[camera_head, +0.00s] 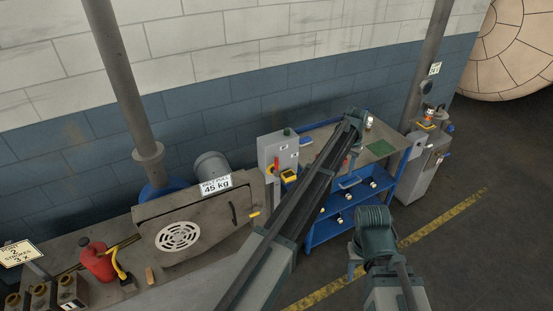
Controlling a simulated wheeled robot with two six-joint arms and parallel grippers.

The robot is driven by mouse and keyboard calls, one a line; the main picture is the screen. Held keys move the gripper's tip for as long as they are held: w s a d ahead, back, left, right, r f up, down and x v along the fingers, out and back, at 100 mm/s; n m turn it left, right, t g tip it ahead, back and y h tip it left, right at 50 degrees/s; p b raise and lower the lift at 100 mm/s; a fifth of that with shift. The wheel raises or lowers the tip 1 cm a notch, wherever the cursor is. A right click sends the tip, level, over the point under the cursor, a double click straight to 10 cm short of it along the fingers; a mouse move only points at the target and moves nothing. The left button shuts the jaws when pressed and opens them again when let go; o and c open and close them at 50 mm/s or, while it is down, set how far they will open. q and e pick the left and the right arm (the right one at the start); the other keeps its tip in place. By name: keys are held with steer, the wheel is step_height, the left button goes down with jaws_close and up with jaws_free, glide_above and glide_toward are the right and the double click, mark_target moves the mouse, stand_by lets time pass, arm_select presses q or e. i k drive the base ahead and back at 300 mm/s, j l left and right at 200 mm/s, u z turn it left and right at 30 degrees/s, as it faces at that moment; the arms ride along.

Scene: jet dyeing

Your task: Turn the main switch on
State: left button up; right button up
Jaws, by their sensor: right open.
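A grey control box (280,150) stands beyond the bench, left of my higher arm. A rotary switch (271,169) in red and yellow is on its front left side; its exact position is too small to tell. My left gripper (352,161) is at the far end of the long arm, over the blue cart and to the right of the box, apart from it. Its fingers are mostly hidden by the arm's end. My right gripper (355,262) is low, right of centre, open and well away from the box, over the floor.
A metal machine (205,222) with a round vent and a "45 kg" sign stands left of the box. A red can (97,261) is on the bench. A blue cart (322,231) and a grey cabinet (428,167) stand right. Floor at far right is clear.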

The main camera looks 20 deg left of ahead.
mark_target(276, 166)
steer(key=j+z, duration=0.2)
steer(key=j, duration=0.8)
steer(key=j+z, duration=0.2)
steer(key=j, duration=0.8)
steer(key=j+z, duration=0.25)
steer(key=j, duration=0.7)
